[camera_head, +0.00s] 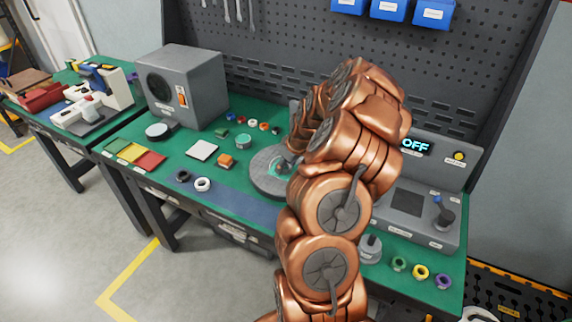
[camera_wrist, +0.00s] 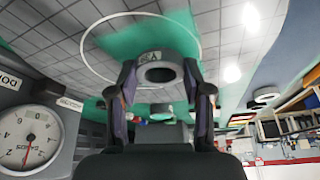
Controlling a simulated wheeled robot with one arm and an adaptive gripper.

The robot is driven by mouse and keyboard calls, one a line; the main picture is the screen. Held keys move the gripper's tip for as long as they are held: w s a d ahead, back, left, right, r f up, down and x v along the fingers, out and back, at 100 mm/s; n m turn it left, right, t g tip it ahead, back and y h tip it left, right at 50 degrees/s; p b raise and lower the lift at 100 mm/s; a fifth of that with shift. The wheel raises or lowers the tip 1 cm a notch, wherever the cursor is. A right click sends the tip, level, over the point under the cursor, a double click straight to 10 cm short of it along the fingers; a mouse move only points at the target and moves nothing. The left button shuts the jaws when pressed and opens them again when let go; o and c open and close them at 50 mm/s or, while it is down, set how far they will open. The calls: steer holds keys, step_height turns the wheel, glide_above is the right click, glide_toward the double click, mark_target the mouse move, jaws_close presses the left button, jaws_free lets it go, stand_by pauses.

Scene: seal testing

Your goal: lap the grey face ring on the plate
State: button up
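The round grey plate (camera_head: 262,184) lies on the green bench, with a teal patch near its middle. My arm covers its right side in the head view. My gripper (camera_head: 290,162) is at the plate, mostly hidden behind my own arm. In the wrist view, the grey face ring (camera_wrist: 160,57) sits between the two fingertips of my gripper (camera_wrist: 160,76), with a small dark label on its edge. The fingers appear closed against its sides. Whether the ring touches the plate cannot be told.
A grey box machine (camera_head: 182,88) stands at the back left. A white tile (camera_head: 202,150), an orange block (camera_head: 227,160), a black ring (camera_head: 183,175) and a white ring (camera_head: 203,184) lie left of the plate. A console with an OFF display (camera_head: 415,146) stands right. A gauge (camera_wrist: 28,140) shows in the wrist view.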

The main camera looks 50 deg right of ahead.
steer(key=shift+o, duration=0.9)
steer(key=shift+r+b, duration=0.25)
steer(key=shift+b, duration=0.25)
steer(key=c, duration=1)
steer(key=shift+o, duration=0.2)
steer(key=shift+r, duration=0.2)
steer(key=shift+r+b, duration=0.4)
